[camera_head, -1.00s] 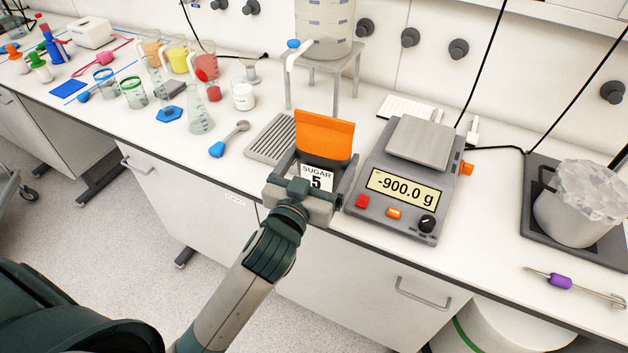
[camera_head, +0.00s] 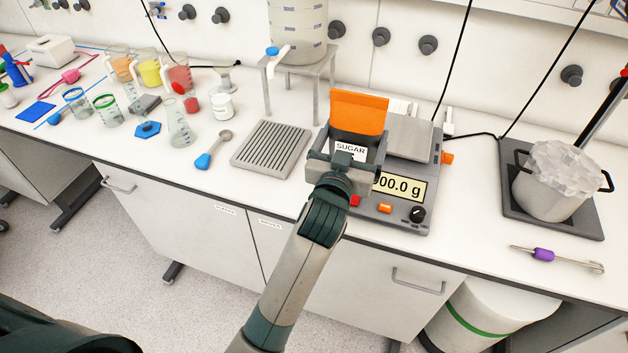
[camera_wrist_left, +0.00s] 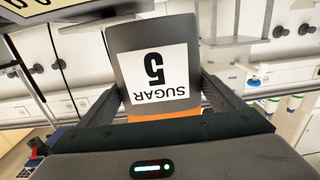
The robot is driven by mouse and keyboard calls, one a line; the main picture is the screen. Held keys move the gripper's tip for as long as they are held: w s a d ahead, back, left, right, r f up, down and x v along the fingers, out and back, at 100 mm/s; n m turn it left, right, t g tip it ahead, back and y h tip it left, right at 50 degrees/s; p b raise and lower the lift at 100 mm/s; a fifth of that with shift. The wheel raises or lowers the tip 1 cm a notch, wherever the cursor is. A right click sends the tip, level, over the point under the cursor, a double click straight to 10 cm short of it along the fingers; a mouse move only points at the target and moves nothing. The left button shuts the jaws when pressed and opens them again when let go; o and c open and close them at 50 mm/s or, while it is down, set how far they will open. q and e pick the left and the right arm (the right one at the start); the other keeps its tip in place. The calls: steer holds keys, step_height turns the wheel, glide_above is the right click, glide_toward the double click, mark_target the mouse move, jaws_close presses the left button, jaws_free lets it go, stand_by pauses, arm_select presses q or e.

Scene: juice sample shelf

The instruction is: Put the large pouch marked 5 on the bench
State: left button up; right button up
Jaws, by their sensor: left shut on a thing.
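The large pouch marked 5 (camera_head: 357,114) is grey with an orange top and a white label reading SUGAR. My left gripper (camera_head: 346,155) is shut on it and holds it upright in front of the left part of the scale. In the left wrist view the pouch (camera_wrist_left: 156,68) sits between the two fingers of my left gripper (camera_wrist_left: 160,100), its label upside down and the 5 readable. In the head view the gripper hides the pouch's lower part and the number. The white bench (camera_head: 262,195) runs below. My right gripper is not in view.
The scale (camera_head: 405,195) stands right of the pouch, its display partly covered. A slatted drip tray (camera_head: 270,150) lies to the left. A pot of ice (camera_head: 555,185) and a purple-handled tool (camera_head: 545,255) are at the right. Several beakers (camera_head: 150,72) stand at the back left.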

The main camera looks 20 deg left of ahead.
mark_target(369, 128)
arm_select(q)
steer(key=shift+w+d+r, duration=0.35)
steer(key=shift+w+d, duration=0.05)
steer(key=shift+d, duration=0.2)
steer(key=shift+w+d+r, duration=0.3)
steer(key=shift+w+d, duration=0.05)
steer(key=shift+d, duration=0.25)
steer(key=shift+w+d+r, duration=0.1)
steer(key=shift+w+d, duration=0.05)
steer(key=shift+d, duration=0.05)
steer(key=shift+a+f+p, duration=0.3)
steer(key=shift+a+p, duration=0.1)
steer(key=shift+a, duration=0.15)
steer(key=s+a+f+p, duration=0.1)
steer(key=a+f+p, duration=0.2)
steer(key=a+f, duration=0.3)
steer(key=a, duration=0.4)
steer(key=shift+a+f, duration=0.2)
steer(key=shift+a, duration=0.1)
steer(key=shift+s+f+p, duration=0.1)
steer(key=shift+f+p, duration=0.05)
steer(key=shift+p, duration=0.2)
